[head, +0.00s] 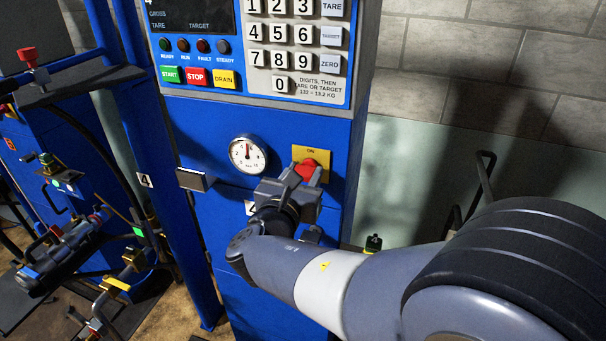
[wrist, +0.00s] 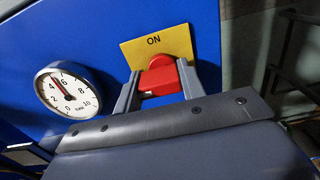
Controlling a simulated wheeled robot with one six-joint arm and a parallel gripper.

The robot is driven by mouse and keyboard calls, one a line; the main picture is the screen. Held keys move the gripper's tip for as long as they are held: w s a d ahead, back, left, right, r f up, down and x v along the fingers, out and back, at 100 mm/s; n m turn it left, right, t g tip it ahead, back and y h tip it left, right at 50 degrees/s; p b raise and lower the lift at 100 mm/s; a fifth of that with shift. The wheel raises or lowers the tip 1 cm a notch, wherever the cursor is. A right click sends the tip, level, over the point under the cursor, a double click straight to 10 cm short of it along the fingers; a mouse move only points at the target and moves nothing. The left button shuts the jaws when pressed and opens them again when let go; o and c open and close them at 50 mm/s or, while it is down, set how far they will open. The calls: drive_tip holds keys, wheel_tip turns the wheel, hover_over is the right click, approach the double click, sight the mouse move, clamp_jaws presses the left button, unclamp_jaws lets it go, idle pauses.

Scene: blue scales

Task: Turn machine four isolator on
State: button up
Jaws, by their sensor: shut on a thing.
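The isolator is a red rotary handle (wrist: 161,77) on a yellow plate (wrist: 180,42) marked ON, on the blue front of the machine cabinet. In the head view the red handle (head: 306,168) shows just past my fingertips, below the ON mark. My gripper (head: 300,178) reaches it from the front. In the wrist view my gripper's two fingers (wrist: 160,88) stand on either side of the red handle and are shut on it. The handle's lower part is hidden by my gripper. Part of a number label (head: 250,208) shows beside my gripper.
A round white gauge (head: 248,155) is left of the isolator, with a small ledge (head: 193,180) further left. A keypad (head: 292,46) and the START, STOP and DRAIN buttons (head: 196,76) are above. Pipes and valves (head: 75,245) stand at the left.

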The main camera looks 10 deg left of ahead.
drive_tip(key=shift+c, duration=1.3)
drive_tip(key=shift+f+b, duration=0.1)
drive_tip(key=shift+b, duration=0.25)
drive_tip(key=m+b, duration=0.3)
drive_tip(key=b, duration=0.1)
drive_tip(key=shift+f, duration=0.2)
drive_tip(key=m+b, duration=0.5)
drive_tip(key=b, duration=0.2)
drive_tip(key=shift+b, duration=0.3)
drive_tip(key=m+b, duration=0.5)
drive_tip(key=b, duration=0.1)
drive_tip(key=shift+d+r+m+b, duration=0.1)
drive_tip(key=shift+m+b, duration=0.3)
drive_tip(key=m+b, duration=0.2)
drive_tip(key=b, duration=0.1)
drive_tip(key=m+b, duration=0.1)
drive_tip(key=m, duration=0.1)
drive_tip(key=shift+r, duration=0.25)
drive_tip(key=shift+m, duration=0.3)
